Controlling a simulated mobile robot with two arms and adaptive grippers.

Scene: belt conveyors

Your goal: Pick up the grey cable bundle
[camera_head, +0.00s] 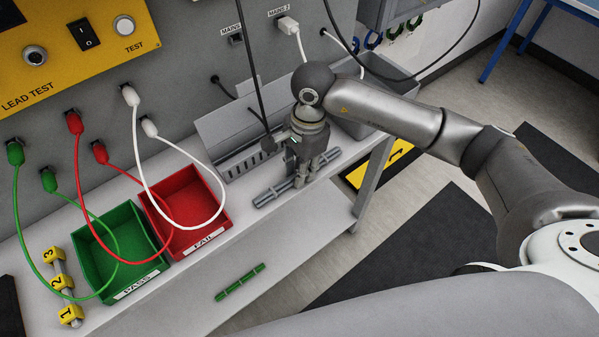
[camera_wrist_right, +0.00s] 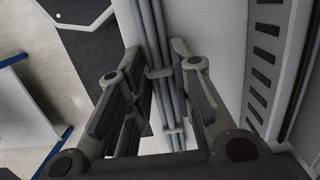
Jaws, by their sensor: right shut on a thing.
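The grey cable bundle (camera_head: 267,197) lies lengthwise near the shelf's front edge, right of the red bin. It also shows in the right wrist view (camera_wrist_right: 168,92), as several parallel grey cables with a band across them. My right gripper (camera_head: 303,178) points down over the bundle's middle and is shut on it. In the right wrist view the gripper's fingers (camera_wrist_right: 155,55) stand on both sides of the cables. The gripper hides part of the bundle in the head view. I cannot tell whether the bundle is clear of the shelf. My left gripper is not in view.
A green PASS bin (camera_head: 129,229) and a red FAIL bin (camera_head: 176,186) stand left on the shelf, with plugged test leads looping over them. A green cable bundle (camera_head: 240,282) lies in front. A slotted grey holder (camera_head: 243,164) and grey bin (camera_head: 390,72) are behind.

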